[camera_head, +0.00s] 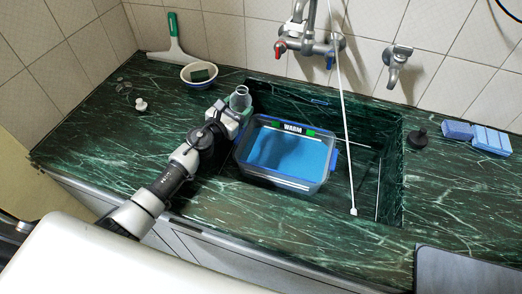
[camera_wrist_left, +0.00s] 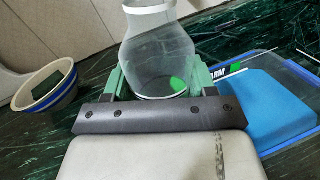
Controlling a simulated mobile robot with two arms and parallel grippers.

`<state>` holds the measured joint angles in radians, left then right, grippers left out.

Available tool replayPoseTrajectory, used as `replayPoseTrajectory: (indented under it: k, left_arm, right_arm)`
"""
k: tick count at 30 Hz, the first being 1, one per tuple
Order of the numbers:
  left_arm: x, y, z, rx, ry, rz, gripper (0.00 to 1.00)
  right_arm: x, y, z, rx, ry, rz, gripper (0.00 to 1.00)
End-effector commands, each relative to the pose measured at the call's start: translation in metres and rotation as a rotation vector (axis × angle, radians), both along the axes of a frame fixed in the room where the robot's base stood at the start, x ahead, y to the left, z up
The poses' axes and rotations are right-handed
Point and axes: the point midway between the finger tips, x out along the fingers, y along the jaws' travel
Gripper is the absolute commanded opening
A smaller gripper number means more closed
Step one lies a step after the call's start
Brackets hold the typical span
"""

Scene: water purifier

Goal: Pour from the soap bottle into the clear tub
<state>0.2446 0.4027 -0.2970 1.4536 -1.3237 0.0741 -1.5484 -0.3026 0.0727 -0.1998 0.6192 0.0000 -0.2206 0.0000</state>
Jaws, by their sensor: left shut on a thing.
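A clear soap bottle (camera_head: 240,99) is held in my left gripper (camera_head: 232,112) near the left edge of the sink. In the left wrist view the bottle (camera_wrist_left: 158,55) stands between the two green fingers, which are shut on it. It looks transparent, with a pale rim and a green patch showing through its lower part. The clear tub (camera_head: 318,181) has blue trim, a "WARM" label and blue contents, and sits in the sink right of the gripper. The tub also shows at the right of the left wrist view (camera_wrist_left: 262,145). My right gripper is not in view.
A white pump top (camera_head: 141,105) lies on the left counter. Taps (camera_head: 310,45) and a thin white rod (camera_head: 345,120) are above the sink. Blue sponges (camera_head: 490,140) lie right.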

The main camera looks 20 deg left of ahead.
Motion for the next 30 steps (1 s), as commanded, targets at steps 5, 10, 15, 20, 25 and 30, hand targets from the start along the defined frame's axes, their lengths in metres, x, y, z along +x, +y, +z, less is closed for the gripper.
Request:
replayPoseTrajectory:
  k: [5, 10, 15, 20, 25, 30]
  left_arm:
    - [-0.001, -0.004, 0.001, 0.082, -0.027, 0.001, 0.28]
    - [-0.002, -0.007, 0.002, 0.164, -0.052, 0.001, 0.28]
    - [-0.003, -0.011, 0.001, 0.245, -0.077, 0.000, 0.28]
    - [-0.004, -0.014, 0.001, 0.322, -0.100, 0.000, 0.28]
    - [-0.005, -0.018, -0.001, 0.403, -0.125, 0.000, 0.28]
    - [-0.006, -0.020, 0.001, 0.484, -0.150, 0.001, 0.28]
  right_arm:
    - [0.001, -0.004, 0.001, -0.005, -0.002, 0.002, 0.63]
    - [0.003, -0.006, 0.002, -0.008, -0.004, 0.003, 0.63]
    - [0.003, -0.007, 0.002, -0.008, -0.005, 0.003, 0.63]
    - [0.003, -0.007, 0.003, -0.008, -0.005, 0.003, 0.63]
    - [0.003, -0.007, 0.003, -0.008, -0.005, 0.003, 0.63]
    - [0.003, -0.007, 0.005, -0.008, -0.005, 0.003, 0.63]
